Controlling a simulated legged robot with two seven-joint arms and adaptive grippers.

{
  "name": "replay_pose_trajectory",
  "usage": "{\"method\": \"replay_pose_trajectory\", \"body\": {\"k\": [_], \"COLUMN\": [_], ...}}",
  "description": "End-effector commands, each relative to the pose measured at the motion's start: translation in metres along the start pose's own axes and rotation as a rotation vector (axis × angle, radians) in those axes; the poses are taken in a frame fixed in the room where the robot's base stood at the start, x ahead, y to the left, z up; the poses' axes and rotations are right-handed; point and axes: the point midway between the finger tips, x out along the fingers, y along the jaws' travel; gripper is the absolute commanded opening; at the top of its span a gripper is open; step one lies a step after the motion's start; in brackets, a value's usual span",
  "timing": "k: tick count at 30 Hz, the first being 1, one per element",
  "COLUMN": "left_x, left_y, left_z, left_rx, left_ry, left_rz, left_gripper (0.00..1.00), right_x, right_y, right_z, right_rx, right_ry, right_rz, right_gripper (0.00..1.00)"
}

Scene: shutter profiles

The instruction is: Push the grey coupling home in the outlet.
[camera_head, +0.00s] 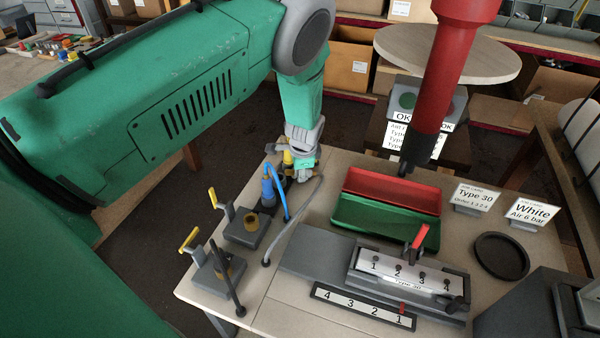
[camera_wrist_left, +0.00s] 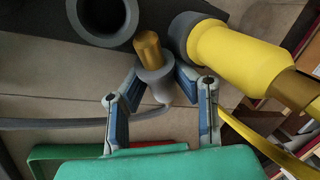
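My left gripper (camera_head: 300,165) is at the far-left edge of the bench, by the row of outlets. In the left wrist view its fingers (camera_wrist_left: 162,82) are closed around the grey coupling (camera_wrist_left: 155,78), whose bare brass tip (camera_wrist_left: 148,48) points up in the picture. A grey hose (camera_head: 290,225) runs from the bench toward the gripper. A round grey socket (camera_wrist_left: 72,32) with a dark opening is just left of the brass tip. The tip is outside it; their depth gap is unclear. A yellow fitting (camera_wrist_left: 230,55) is right of the coupling. My right gripper is out of view.
A blue hose (camera_head: 275,185) stands beside the gripper. Yellow-levered outlets (camera_head: 243,230) (camera_head: 208,272) line the bench's left edge. Red (camera_head: 390,185) and green trays, a numbered fixture (camera_head: 405,272) and a hanging red tool (camera_head: 450,60) are to the right.

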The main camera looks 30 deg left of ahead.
Motion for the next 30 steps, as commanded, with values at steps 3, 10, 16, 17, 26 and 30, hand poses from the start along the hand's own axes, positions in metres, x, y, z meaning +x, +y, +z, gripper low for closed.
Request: {"method": "replay_pose_trajectory", "body": {"k": [3, 10, 16, 17, 26, 30], "left_x": [0.007, 0.007, 0.007, 0.007, -0.009, -0.037], "left_y": [0.001, 0.002, 0.001, 0.001, -0.005, -0.013], "left_z": [0.001, 0.000, 0.000, 0.001, -0.001, -0.002], "left_rx": [0.001, 0.001, 0.001, 0.001, -0.001, 0.000], "left_ry": [-0.004, -0.005, -0.003, -0.003, -0.001, 0.001], "left_rz": [-0.002, -0.002, -0.002, -0.002, -0.004, -0.006], "left_gripper": [0.28, 0.17, 0.00, 0.00, 0.00, 0.00], "right_x": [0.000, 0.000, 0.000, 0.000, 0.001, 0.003], "right_y": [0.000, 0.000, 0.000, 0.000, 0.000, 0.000], "right_z": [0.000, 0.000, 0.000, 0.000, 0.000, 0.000], "right_rx": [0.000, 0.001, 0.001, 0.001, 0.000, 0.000], "right_ry": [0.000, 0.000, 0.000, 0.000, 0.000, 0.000], "right_rz": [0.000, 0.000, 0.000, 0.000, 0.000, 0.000], "right_gripper": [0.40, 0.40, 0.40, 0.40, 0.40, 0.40]}}
